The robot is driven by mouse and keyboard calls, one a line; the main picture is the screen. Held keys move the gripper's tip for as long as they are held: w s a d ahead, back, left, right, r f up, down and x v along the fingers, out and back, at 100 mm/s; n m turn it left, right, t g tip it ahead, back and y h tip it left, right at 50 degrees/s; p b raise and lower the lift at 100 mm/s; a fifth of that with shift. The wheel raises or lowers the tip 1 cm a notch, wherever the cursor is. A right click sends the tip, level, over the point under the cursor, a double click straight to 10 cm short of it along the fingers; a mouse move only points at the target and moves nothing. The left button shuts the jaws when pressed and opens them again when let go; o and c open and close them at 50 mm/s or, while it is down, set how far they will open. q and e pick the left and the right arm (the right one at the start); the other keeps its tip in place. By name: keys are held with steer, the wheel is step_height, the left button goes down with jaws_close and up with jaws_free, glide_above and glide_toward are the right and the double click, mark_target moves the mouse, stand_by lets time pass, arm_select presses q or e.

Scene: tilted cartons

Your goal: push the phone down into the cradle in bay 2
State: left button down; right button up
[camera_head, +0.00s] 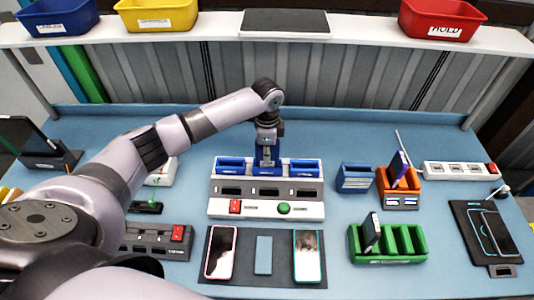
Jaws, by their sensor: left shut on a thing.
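The charging station (222,208) is a grey and white block with three blue cradles in a row. My left gripper (268,146) points straight down over the middle cradle, which is bay 2 counting either way. It is shut on a narrow dark blue upright piece, which appears to be the phone (268,158). Its lower end is down at the middle cradle, and how deep it sits cannot be told. The left cradle (231,165) and right cradle (306,167) look empty. A red switch and a green button are on the station's front. My right gripper is not in view.
A dark mat (280,276) in front holds a pink-edged phone (220,252), a blue-grey slab (264,255) and a teal-edged phone (308,256). A green rack (405,240), orange holder (400,200) and blue box (355,177) stand to the right. A shelf with bins runs behind.

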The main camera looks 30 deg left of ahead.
arm_select(q)
steer(key=shift+f, duration=0.5)
stand_by(0.5)
steer(key=c, duration=1.5)
jaws_free()
steer(key=shift+r, duration=0.1)
steer(key=shift+c, duration=0.2)
steer(key=shift+o, duration=0.3)
steer(key=o, duration=0.3)
steer(key=shift+r, duration=3.5)
